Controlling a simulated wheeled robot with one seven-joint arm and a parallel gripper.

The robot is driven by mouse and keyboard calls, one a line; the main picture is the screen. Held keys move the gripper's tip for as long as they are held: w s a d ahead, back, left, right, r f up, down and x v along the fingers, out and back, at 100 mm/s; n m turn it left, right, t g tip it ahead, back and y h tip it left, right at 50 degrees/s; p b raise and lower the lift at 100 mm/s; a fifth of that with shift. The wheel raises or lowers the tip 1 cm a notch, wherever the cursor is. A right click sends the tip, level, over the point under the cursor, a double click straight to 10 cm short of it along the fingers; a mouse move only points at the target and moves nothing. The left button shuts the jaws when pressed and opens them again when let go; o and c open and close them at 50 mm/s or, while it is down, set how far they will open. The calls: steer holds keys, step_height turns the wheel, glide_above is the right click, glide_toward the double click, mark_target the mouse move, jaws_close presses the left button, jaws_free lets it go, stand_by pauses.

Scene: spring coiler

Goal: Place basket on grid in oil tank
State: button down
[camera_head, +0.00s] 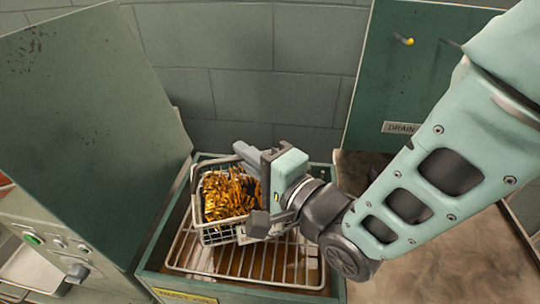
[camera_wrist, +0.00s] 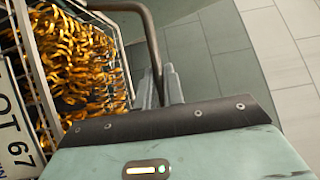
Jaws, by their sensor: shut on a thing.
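The wire basket (camera_head: 205,232) is full of golden coiled springs (camera_head: 229,195). In the head view it is over the left part of the wire grid (camera_head: 290,268) in the green oil tank (camera_head: 150,262). I cannot tell whether its bottom touches the grid. My gripper (camera_head: 252,192) is at the basket's right side, shut on the basket. In the wrist view the basket's wire side (camera_wrist: 38,70) and springs (camera_wrist: 85,60) fill the left, with its handle (camera_wrist: 150,40) running to the gripper's fingers (camera_wrist: 163,85). The basket's right side is partly hidden by my gripper.
A tall green panel (camera_head: 85,130) stands left of the tank, above a machine front with buttons and a knob (camera_head: 76,272). A green cabinet with a DRAIN label (camera_head: 402,128) stands behind right. A stained brown surface (camera_head: 450,260) lies right. The grid's right part is bare.

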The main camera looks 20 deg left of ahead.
mark_target(250, 186)
steer(key=shift+f, duration=1.95)
steer(key=shift+f, duration=0.2)
steer(key=c, duration=1.5)
jaws_free()
